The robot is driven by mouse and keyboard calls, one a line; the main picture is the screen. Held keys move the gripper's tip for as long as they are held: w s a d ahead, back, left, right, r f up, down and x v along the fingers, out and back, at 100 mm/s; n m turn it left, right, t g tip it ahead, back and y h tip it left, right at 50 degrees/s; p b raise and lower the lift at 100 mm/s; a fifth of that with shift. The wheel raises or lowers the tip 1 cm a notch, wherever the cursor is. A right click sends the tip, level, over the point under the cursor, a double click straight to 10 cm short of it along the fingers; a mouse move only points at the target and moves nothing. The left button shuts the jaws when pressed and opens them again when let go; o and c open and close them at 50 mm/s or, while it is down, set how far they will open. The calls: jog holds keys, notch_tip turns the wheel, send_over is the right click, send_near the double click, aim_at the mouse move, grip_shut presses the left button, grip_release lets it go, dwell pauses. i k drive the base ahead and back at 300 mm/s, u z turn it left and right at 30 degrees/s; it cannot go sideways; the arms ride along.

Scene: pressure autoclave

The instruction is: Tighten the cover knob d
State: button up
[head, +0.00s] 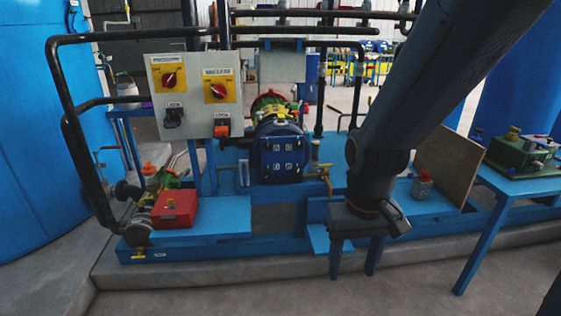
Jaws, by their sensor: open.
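My gripper (353,276) hangs at the end of my dark arm, right of centre. Its two fingers point down and stand apart with nothing visible between them. No label marks cover knob d, so I cannot tell which part it is. A blue rounded machine (283,150) in the centre has a square front plate with several small light fittings. A green device (522,155) with a brass-coloured knob (513,132) and grey fittings stands on the blue table at the right. My gripper is in front of and to the right of the blue machine, apart from both in the picture.
A control panel (193,95) with two red rotary switches stands left of the blue machine. Black pipes (70,120) frame the left side. A red box (175,208) sits on the blue base. A brown board (447,165) leans behind my arm. The concrete floor (220,290) in front is clear.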

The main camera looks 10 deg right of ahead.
aim_at(268, 174)
jog(key=u, duration=3.1)
jog(key=i, duration=0.45)
jog(key=z, duration=3.1)
